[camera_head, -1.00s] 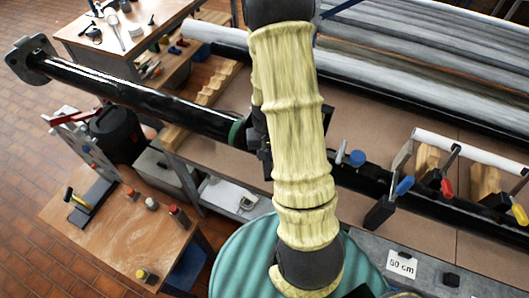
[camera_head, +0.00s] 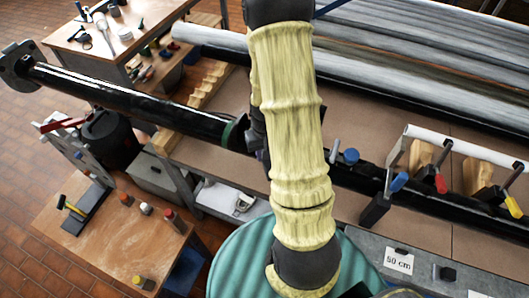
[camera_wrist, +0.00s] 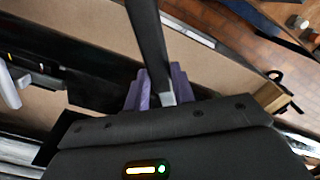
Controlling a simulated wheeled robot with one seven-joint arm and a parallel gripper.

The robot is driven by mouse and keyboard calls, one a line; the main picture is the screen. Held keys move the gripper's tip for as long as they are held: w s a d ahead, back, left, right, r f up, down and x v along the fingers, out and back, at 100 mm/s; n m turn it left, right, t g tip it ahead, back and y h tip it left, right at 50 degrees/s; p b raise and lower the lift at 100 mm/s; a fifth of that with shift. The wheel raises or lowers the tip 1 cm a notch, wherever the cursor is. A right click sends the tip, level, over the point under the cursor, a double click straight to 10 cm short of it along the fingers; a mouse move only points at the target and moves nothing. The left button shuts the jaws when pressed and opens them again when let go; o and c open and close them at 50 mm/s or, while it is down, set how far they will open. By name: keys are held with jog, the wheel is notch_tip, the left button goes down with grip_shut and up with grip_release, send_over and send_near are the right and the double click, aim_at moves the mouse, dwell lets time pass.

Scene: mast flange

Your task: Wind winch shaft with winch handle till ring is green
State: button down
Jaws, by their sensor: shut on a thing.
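In the wrist view the purple fingers of my gripper (camera_wrist: 157,90) are shut on a dark bar, which looks like the winch handle (camera_wrist: 148,40), with a small grey metal end between them. The bar runs up out of the picture. In the head view my yellow-sleeved arm hides the gripper and most of the handle. A long black mast (camera_head: 130,98) with an end flange (camera_head: 20,66) runs behind my arm. A green band (camera_head: 231,131) sits around it just left of my arm; I cannot tell whether it is the task's ring. The winch shaft cannot be made out.
Clamps with a blue handle (camera_head: 398,182) and a red handle (camera_head: 440,184) stand along the bench at right. A blue knob (camera_head: 351,156) is right of my arm. A wooden side table (camera_head: 110,243) with small bottles is at lower left. Grey pipes (camera_head: 420,75) lie behind.

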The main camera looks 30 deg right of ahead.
jog(key=shift+r, duration=0.1)
jog(key=shift+r+p, duration=2.55)
jog(key=shift+r, duration=0.6)
